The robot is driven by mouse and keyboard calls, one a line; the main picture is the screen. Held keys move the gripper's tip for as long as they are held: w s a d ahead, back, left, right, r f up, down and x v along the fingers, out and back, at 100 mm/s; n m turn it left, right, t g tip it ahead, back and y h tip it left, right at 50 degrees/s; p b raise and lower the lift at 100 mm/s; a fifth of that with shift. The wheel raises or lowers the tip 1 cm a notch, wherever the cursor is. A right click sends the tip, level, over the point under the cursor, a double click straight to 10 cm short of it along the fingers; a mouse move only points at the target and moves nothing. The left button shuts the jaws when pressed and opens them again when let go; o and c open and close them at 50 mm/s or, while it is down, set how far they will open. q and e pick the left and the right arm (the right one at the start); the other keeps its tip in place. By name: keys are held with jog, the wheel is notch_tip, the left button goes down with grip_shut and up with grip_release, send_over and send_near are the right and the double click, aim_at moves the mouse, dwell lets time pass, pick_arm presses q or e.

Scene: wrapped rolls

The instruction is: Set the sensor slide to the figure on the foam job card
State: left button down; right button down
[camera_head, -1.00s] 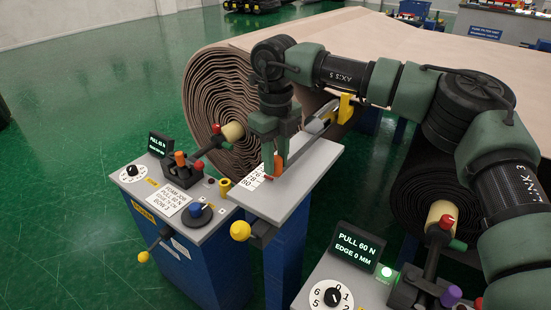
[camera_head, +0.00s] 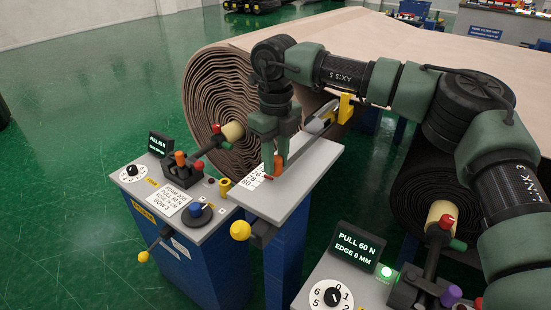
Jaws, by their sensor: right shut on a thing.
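My right gripper (camera_head: 273,164) points down over the sloping grey plate (camera_head: 310,168) and is shut on an orange knob (camera_head: 279,163), the slide's handle. A white scale strip (camera_head: 252,178) beside it carries numbers including 78 and 80; the gripper hides part of it. A small red tip (camera_head: 268,178) shows by the strip. The white foam job card (camera_head: 180,198) lies on the left console; its lines include a pull of 60 N, but the edge figure is too small to read surely. My left gripper is out of view.
The left console has a dial (camera_head: 133,172), a dark display (camera_head: 160,144) and a blue knob (camera_head: 196,210). A yellow ball handle (camera_head: 240,230) sticks out in front. A brown foam roll (camera_head: 225,105) stands behind. The right console's display (camera_head: 358,246) reads pull 60 N, edge 0 mm.

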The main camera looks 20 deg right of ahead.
dwell(0.4)
jog(key=shift+s+a+f+b, duration=0.15)
jog(key=shift+s+a+b, duration=0.35)
jog(key=shift+a+b, duration=0.25)
jog(key=shift+s+a+r, duration=0.1)
jog(key=shift+a+r, duration=0.05)
jog(key=shift+r, duration=0.05)
jog(key=c, duration=1.1)
grip_release()
notch_tip(320, 180, up, 8)
jog(key=b, duration=0.1)
